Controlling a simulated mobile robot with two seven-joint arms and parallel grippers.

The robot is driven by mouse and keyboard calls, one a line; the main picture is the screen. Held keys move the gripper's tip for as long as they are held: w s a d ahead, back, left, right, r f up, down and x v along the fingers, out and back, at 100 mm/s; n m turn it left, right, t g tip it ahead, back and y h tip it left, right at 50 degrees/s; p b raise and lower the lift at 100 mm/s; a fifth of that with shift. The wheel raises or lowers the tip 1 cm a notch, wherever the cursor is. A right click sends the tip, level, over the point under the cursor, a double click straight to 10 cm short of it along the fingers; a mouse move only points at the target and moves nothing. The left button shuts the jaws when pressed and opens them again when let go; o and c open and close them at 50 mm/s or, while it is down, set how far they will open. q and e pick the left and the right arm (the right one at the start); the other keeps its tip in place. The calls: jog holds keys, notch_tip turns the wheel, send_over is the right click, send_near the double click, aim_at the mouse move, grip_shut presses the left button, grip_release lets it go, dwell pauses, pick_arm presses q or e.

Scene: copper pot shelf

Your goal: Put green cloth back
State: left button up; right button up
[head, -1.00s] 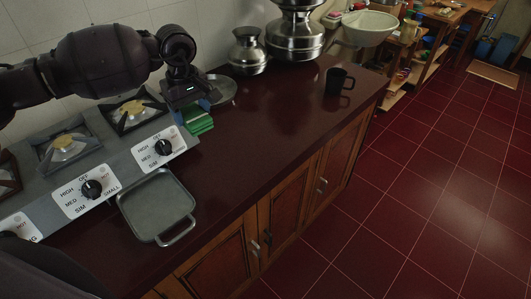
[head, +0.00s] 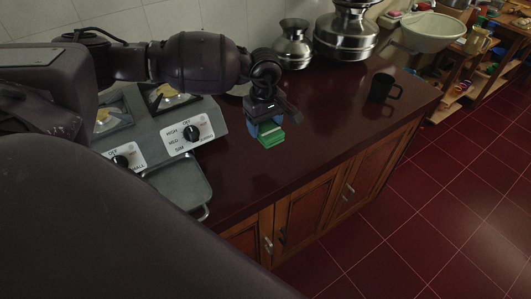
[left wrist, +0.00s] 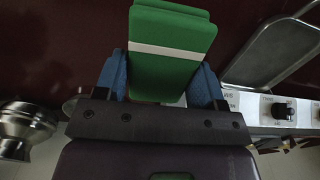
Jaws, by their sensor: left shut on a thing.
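The green cloth (head: 272,138) is a small folded stack. In the left wrist view the cloth (left wrist: 172,45) shows a white stripe across it. My left gripper (head: 266,122) is shut on the cloth and points down over the dark red counter, right of the stove. In the left wrist view the blue fingers of the left gripper (left wrist: 162,78) sit on either side of the cloth. How far the cloth is above the counter is hard to tell. My right gripper is in neither view.
The stove (head: 216,125) and a grey metal tray (head: 184,182) lie left of the cloth. Metal pots (head: 345,38) and (head: 293,50) a smaller pot stand at the back. A black mug (head: 383,88) is at the right. The counter (head: 325,125) between is clear.

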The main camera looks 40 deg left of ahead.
pick_arm(q)
send_over(265, 161)
notch_tip(265, 161, down, 8)
jog(key=shift+r, duration=0.2)
notch_tip(265, 161, down, 4)
jog(key=shift+s+r, duration=0.1)
jog(key=shift+r, duration=0.1)
jog(key=shift+f, duration=0.4)
jog(key=o, duration=0.7)
jog(key=shift+o, duration=1)
jog(key=shift+r, duration=0.5)
notch_tip(265, 161, up, 10)
jog(key=shift+r, duration=0.65)
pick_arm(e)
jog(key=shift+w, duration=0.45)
